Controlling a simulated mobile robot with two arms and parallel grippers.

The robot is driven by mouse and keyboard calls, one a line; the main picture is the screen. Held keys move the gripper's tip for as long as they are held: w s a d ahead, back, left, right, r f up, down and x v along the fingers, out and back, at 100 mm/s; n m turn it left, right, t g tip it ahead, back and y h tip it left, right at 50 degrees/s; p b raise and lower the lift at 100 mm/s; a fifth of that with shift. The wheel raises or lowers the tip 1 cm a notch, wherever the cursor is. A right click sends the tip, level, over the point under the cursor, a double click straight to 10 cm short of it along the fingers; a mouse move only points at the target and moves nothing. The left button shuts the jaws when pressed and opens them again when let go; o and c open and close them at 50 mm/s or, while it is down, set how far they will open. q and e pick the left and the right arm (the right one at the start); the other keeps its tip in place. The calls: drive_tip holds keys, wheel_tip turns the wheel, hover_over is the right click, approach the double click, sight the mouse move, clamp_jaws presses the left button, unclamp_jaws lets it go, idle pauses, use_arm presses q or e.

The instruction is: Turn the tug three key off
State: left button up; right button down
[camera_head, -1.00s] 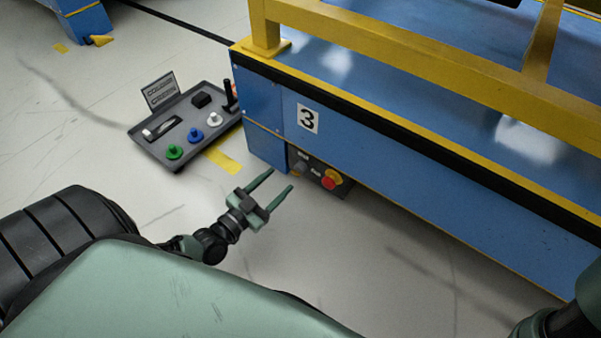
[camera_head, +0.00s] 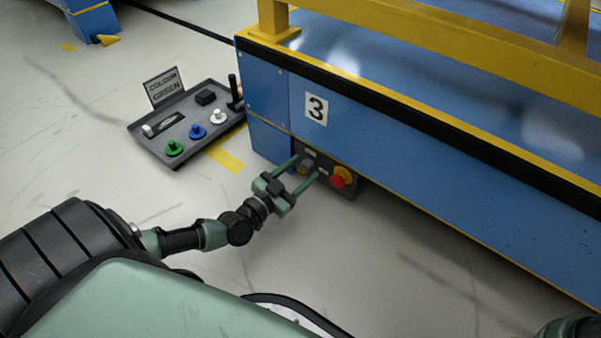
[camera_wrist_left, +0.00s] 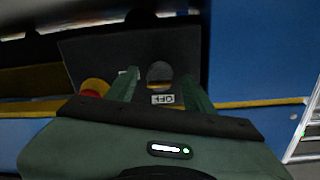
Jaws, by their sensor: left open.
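The blue tug marked 3 (camera_head: 316,108) has a dark control panel (camera_head: 352,187) low on its side. A grey key knob (camera_head: 306,163) is on that panel, beside a red button on a yellow base (camera_head: 341,178). My left gripper (camera_head: 306,168) is open at the panel, one finger on each side of the knob. In the left wrist view the knob (camera_wrist_left: 159,72) lies between the two fingers, with a gap showing; an upside-down OFF label (camera_wrist_left: 162,100) is beside it. I cannot tell which way the key points. My right gripper is not in view.
A grey tray (camera_head: 184,160) with green, blue and white knobs, a lever and a sign reading COLOUR GREEN (camera_head: 163,88) stands left of the tug. A yellow rail (camera_head: 420,60) runs along the tug's top. The floor in front is clear.

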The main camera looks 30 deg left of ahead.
use_arm(q)
clamp_jaws()
drive_tip(key=n+p, duration=0.2)
drive_tip(key=n, duration=0.1)
drive_tip(key=shift+n, duration=0.3)
drive_tip(key=n+p, duration=0.1)
drive_tip(key=n, duration=0.3)
drive_tip(key=shift+n+p, duration=0.35)
drive_tip(key=shift+n, duration=0.05)
drive_tip(key=n, duration=0.4)
drive_tip(key=shift+f+n+t+p, duration=0.1)
drive_tip(key=shift+n+t+p, duration=0.2)
drive_tip(key=shift+p, duration=0.1)
drive_tip(key=shift+f+n+y, duration=0.1)
drive_tip(key=shift+n+y, duration=0.2)
drive_tip(key=shift+n, duration=2.4)
